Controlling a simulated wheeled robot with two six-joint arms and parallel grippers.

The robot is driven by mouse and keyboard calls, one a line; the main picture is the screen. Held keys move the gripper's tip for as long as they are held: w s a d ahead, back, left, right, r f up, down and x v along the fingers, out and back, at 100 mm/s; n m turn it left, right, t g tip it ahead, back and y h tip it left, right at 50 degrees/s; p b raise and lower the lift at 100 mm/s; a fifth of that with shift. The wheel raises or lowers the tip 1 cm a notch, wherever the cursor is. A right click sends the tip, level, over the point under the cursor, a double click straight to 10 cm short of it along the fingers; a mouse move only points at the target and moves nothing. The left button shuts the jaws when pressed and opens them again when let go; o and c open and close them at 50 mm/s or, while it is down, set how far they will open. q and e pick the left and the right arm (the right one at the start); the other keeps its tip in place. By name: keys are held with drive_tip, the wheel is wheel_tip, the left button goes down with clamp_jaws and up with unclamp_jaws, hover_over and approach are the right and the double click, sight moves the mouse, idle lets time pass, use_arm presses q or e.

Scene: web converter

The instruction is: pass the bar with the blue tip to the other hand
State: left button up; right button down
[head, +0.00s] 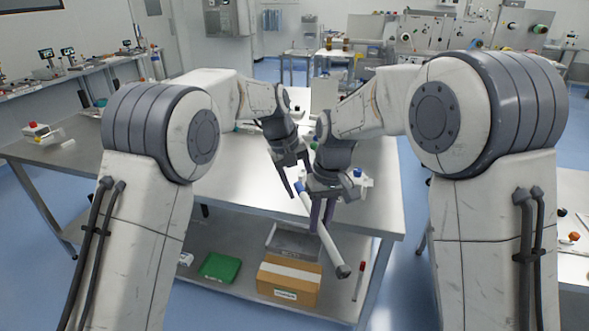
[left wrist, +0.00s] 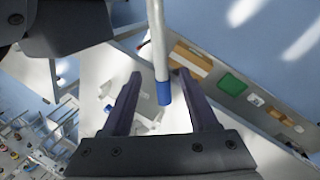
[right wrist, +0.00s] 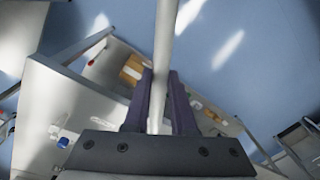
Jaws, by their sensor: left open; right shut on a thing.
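The bar is a pale grey rod (head: 328,245) with a blue tip (head: 304,187) at its upper end and a dark lower end. It slants in front of the table. My right gripper (head: 321,226) is shut on the bar along its length. In the right wrist view the bar (right wrist: 164,40) runs between the closed fingers (right wrist: 160,76). My left gripper (head: 299,187) is open beside the blue tip. In the left wrist view the blue tip (left wrist: 164,93) appears between the spread fingers (left wrist: 159,76), with a gap on both sides; contact is not visible.
A metal table (head: 225,195) stands ahead under both grippers. Its lower shelf holds a green box (head: 220,267), a cardboard box (head: 289,281) and a grey bin (head: 293,241). A small white item with a blue part (head: 358,177) is on the table near my right gripper.

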sight(305, 196)
use_arm(q)
drive_tip(key=shift+x, duration=2.15)
clamp_jaws()
use_arm(e)
drive_tip(key=c, duration=0.7)
unclamp_jaws()
drive_tip(key=shift+o, duration=0.2)
